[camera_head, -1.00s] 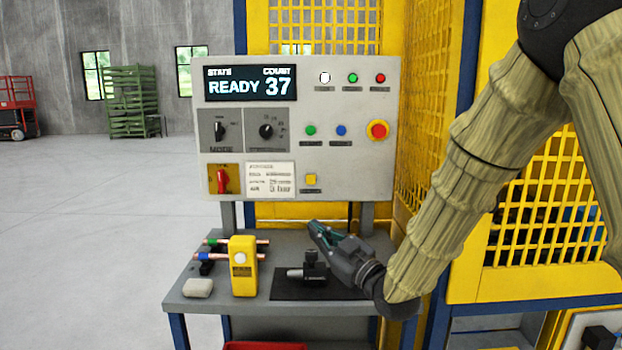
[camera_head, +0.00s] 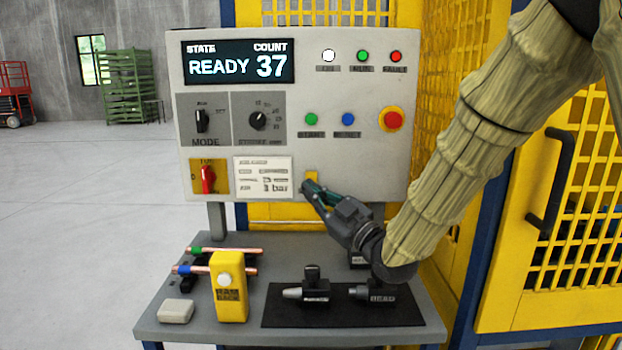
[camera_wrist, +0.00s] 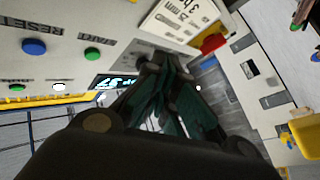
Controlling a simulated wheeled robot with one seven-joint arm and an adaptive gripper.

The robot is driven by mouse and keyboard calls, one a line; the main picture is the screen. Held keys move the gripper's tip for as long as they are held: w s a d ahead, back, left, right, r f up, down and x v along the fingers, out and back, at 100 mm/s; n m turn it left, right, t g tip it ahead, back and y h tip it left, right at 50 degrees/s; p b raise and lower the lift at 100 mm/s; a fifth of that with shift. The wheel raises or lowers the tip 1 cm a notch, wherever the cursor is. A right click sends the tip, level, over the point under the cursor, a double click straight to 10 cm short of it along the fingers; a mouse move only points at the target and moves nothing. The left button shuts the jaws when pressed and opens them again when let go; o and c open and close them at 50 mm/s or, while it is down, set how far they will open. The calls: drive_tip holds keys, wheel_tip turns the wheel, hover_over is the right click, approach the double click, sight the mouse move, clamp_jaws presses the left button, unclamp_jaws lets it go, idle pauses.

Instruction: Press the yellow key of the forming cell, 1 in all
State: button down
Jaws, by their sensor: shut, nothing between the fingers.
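The yellow key (camera_head: 312,176) is on the lower part of the grey control panel (camera_head: 380,165), right of the white label plate. My gripper (camera_head: 308,190) is shut and empty. Its tips are at the key's lower edge in the head view and partly cover it; I cannot tell whether they touch it. In the wrist view my gripper (camera_wrist: 172,90) points toward the panel, and the yellow key is hidden. The display (camera_head: 238,62) reads READY and COUNT 37.
The panel also carries a green button (camera_head: 311,119), a blue button (camera_head: 348,119), a red stop button (camera_head: 393,119) and a red switch (camera_head: 208,179). Below, the bench (camera_head: 200,334) holds a yellow box (camera_head: 229,287), copper tubes (camera_head: 236,250) and black tooling (camera_head: 312,284). Yellow mesh fencing stands right.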

drive_tip(key=w, duration=0.8)
drive_tip(key=shift+w+p, duration=0.2)
drive_tip(key=shift+p, duration=0.25)
drive_tip(key=shift+w+r, duration=0.1)
drive_tip(key=shift+w, duration=0.65)
idle(2.0)
drive_tip(key=shift+s, duration=0.1)
idle(0.3)
drive_tip(key=shift+s+b, duration=0.45)
drive_tip(key=shift+s, duration=0.25)
drive_tip(key=s+b, duration=0.1)
drive_tip(key=s, duration=0.4)
idle(0.3)
